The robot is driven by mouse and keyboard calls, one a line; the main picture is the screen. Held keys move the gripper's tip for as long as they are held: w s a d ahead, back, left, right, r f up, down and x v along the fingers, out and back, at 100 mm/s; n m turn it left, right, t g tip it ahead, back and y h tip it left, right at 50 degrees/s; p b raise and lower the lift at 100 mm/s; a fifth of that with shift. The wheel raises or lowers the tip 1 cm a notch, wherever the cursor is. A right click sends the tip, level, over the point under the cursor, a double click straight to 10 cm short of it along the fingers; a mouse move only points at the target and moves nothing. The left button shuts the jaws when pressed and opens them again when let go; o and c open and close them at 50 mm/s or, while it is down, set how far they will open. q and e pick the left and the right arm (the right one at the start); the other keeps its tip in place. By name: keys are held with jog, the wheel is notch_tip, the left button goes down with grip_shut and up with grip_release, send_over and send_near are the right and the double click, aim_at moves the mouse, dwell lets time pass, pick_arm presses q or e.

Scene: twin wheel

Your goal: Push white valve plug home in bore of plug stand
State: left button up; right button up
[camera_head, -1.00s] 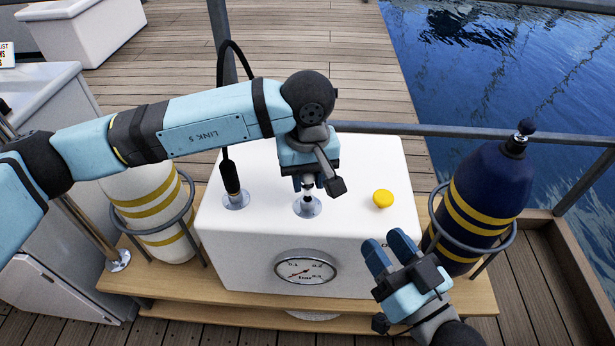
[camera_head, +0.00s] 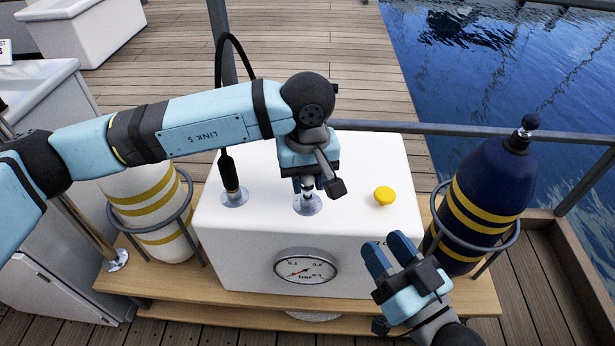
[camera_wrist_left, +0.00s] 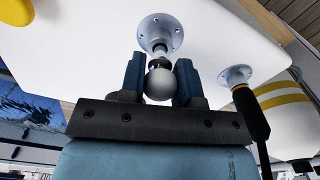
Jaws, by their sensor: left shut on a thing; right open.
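The plug stand is a round metal flange (camera_head: 308,206) on top of the white box, and it also shows in the left wrist view (camera_wrist_left: 158,27). My left gripper (camera_head: 307,186) is right above the flange, pointing down. How deep the stem sits in the bore cannot be told. My right gripper (camera_head: 391,257) is open and empty at the box's front right corner.
The white box (camera_head: 355,235) carries a yellow knob (camera_head: 384,196), a front gauge (camera_head: 306,267) and a second flange with a black hose (camera_head: 231,178). A white cylinder (camera_head: 150,205) stands left, a dark blue one (camera_head: 486,195) right. A railing (camera_head: 440,130) runs behind.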

pick_arm(q)
jog(key=shift+f+b, duration=0.9)
jog(key=shift+f, duration=0.15)
pick_arm(e)
jog(key=shift+f, duration=1.05)
pick_arm(q)
jog(key=o, duration=1)
jog(key=shift+c, duration=0.2)
pick_arm(e)
jog(key=shift+a+r, duration=0.1)
pick_arm(q)
jog(key=shift+r, duration=0.35)
notch_tip(320, 180, up, 13)
jog(key=p, duration=0.4)
jog(key=shift+r, duration=0.15)
pick_arm(e)
jog(key=shift+y, duration=0.4)
notch_tip(320, 180, up, 6)
jog(key=shift+a+f, duration=0.15)
jog(key=shift+f, duration=0.1)
jog(key=shift+s, duration=0.15)
